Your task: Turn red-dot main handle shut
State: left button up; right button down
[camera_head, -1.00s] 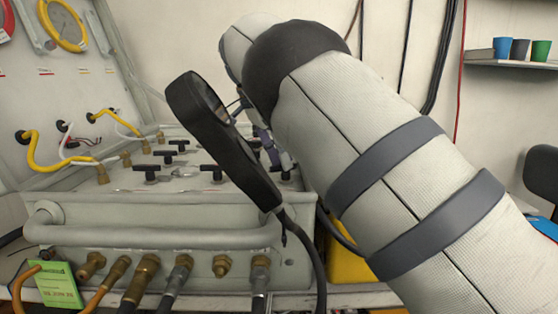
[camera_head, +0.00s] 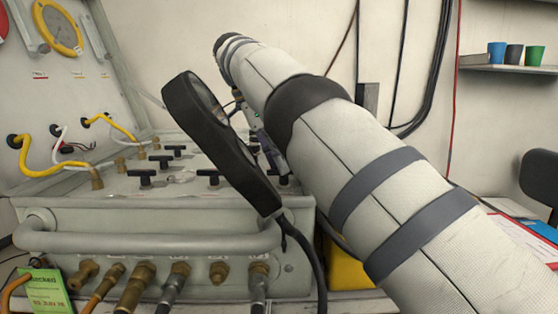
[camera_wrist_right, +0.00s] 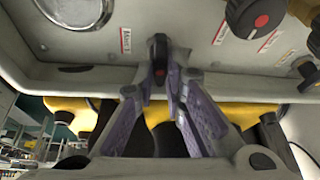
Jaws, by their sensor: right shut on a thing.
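My left gripper is not in view.
A round black knob (camera_wrist_right: 262,20) with a red dot sits right of the held handle. A gauge (camera_wrist_right: 75,10) is at upper left. A grey rail (camera_head: 150,238) and brass hose fittings (camera_head: 135,285) line the panel's front. A yellow case (camera_head: 350,268) stands at right.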

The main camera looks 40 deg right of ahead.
jog(key=c, duration=1.9)
grip_release()
